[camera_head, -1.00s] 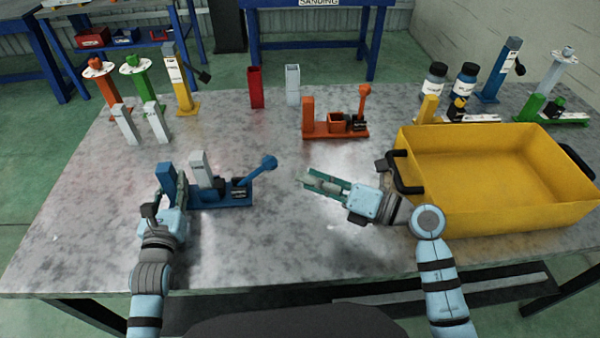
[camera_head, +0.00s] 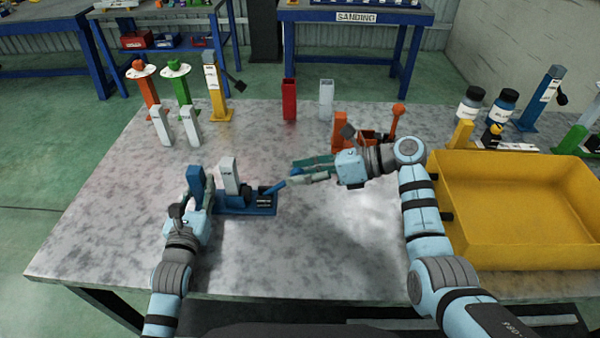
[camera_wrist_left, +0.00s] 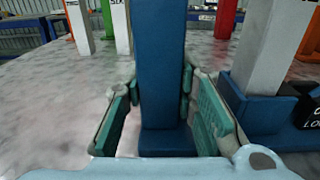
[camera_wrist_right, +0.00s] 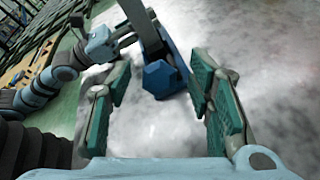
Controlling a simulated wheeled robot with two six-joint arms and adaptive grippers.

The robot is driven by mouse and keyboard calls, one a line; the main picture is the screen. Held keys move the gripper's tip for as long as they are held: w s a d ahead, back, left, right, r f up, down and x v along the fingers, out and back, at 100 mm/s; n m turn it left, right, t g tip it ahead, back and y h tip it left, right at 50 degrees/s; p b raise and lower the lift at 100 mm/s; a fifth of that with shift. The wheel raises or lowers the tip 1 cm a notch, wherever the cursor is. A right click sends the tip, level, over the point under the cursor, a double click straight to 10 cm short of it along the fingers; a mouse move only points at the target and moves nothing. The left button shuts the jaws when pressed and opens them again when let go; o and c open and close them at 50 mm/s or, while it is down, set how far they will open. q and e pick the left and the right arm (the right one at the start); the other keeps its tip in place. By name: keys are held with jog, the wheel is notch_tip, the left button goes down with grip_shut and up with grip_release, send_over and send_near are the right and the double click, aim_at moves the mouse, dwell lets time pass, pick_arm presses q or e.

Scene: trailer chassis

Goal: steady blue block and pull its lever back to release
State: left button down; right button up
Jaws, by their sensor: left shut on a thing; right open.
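The blue block (camera_head: 250,208) stands on the near left of the table, with a blue upright post at its left end and a pale grey piece (camera_head: 229,176) upright in it. My left gripper (camera_head: 200,195) is shut on the blue post (camera_wrist_left: 158,70), with a finger on each side. The blue lever (camera_head: 275,187) leans out to the right from the block; its tip is hidden in the head view. My right gripper (camera_head: 300,171) is open beside the tip. In the right wrist view, the lever's blue knob (camera_wrist_right: 160,78) shows between the spread fingers, apart from both.
A yellow bin (camera_head: 470,230) fills the right side. An orange block (camera_head: 365,138) stands behind my right arm. Red (camera_head: 289,99) and light grey (camera_head: 326,100) holders stand at the back, coloured stands at the back left. The table's front middle is clear.

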jog(key=shift+a+f, duration=0.1)
jog(key=shift+a, duration=0.1)
grip_shut()
